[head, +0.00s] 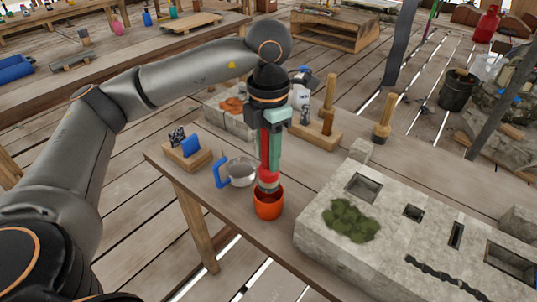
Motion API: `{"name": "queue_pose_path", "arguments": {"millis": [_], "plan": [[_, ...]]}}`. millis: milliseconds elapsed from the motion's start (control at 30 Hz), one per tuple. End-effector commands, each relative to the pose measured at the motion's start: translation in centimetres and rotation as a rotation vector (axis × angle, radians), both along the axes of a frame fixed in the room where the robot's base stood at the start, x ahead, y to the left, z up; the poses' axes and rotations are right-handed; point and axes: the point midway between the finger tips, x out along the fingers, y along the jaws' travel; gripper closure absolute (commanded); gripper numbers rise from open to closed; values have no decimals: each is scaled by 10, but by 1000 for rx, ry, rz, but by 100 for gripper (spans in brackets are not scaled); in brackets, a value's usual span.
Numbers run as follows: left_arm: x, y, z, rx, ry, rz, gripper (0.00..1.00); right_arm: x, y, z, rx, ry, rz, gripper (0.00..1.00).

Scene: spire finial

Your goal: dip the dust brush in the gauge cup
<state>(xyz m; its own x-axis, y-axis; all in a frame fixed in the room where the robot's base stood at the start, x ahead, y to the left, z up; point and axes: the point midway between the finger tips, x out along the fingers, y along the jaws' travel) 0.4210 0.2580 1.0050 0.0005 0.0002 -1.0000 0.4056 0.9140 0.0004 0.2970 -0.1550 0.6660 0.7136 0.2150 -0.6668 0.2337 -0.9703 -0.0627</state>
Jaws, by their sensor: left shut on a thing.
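My left gripper (268,122) points straight down over the table and is shut on the dust brush (268,162). The brush shows red and teal parts and hangs upright. Its lower end is at the mouth of a small orange-red cup (268,206), and the bristles are hidden there. I cannot tell how deep it reaches or whether it touches the cup. A clear cup with a blue handle (238,172) stands just left of it. I cannot tell for certain which of the two is the gauge cup. My right gripper is not in view.
A pale stone block (400,235) with square recesses and a moss patch (349,221) lies right of the cups. A wooden holder with a blue item (188,151) stands at left. Wooden-handled tools (384,118) stand behind. The table's front edge is close to the orange-red cup.

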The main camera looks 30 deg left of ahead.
Motion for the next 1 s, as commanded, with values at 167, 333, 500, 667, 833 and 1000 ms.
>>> {"name": "queue_pose_path", "arguments": {"millis": [167,333,500,667,833,1000], "plan": [[0,0,23,0,-1,0,100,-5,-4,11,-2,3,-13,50],[0,0,40,-1,-1,-1,100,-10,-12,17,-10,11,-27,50],[0,0,49,-1,0,-1,100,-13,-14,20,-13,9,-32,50],[0,0,49,-1,0,-1,100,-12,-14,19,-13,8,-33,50],[0,0,49,0,0,0,100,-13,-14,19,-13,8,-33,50],[0,0,49,0,0,0,100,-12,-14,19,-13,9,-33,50]]}}
